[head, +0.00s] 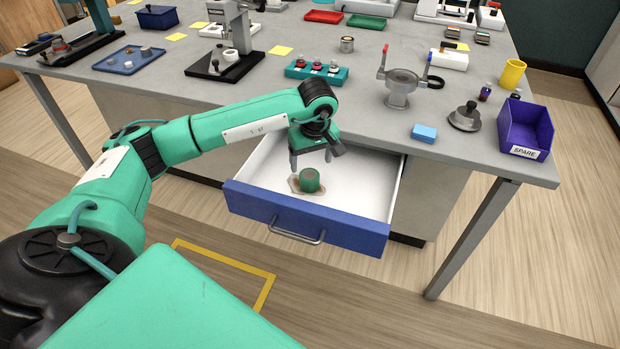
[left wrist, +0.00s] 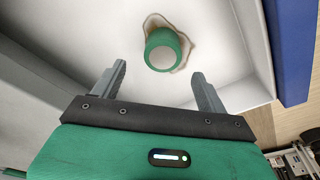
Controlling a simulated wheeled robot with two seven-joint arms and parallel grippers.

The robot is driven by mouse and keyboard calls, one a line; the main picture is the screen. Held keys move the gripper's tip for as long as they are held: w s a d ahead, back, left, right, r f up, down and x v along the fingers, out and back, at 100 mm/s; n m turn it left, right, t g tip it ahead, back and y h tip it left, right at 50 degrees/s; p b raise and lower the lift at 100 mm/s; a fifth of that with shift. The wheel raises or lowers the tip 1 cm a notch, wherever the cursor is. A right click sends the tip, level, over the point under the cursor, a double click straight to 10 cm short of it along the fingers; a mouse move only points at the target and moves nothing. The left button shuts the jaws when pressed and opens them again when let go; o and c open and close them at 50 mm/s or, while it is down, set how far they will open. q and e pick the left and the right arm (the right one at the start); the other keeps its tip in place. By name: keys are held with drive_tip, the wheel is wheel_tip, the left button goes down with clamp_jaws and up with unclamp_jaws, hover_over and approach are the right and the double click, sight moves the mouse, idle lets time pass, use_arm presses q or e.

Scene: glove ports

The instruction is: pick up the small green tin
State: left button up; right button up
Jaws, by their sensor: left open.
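The small green tin (head: 309,181) stands in the open drawer under the bench, on a brownish stain on the white drawer floor. In the left wrist view the tin (left wrist: 163,50) shows a pale round top and lies beyond the fingertips, roughly between their lines. My left gripper (head: 311,160) is open and empty above the drawer, just behind and above the tin in the head view. Its two grey fingers also show apart in the left wrist view (left wrist: 158,75). It does not appear to touch the tin. My right gripper is not in view.
The drawer's blue front (head: 300,219) and white side walls surround the tin. The grey bench top (head: 290,105) overhangs the back of the drawer.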

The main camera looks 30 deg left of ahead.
sight(309, 175)
use_arm(q)
drive_tip(key=shift+w+f, duration=0.1)
drive_tip(key=shift+f, duration=0.65)
drive_tip(key=shift+a+f+p, duration=0.2)
drive_tip(key=shift+f+p, duration=0.1)
drive_tip(key=shift+f, duration=1)
drive_tip(key=shift+a+f+p, duration=0.15)
drive_tip(key=shift+f+p, duration=0.1)
drive_tip(key=shift+f, duration=1.05)
drive_tip(key=c, duration=1.1)
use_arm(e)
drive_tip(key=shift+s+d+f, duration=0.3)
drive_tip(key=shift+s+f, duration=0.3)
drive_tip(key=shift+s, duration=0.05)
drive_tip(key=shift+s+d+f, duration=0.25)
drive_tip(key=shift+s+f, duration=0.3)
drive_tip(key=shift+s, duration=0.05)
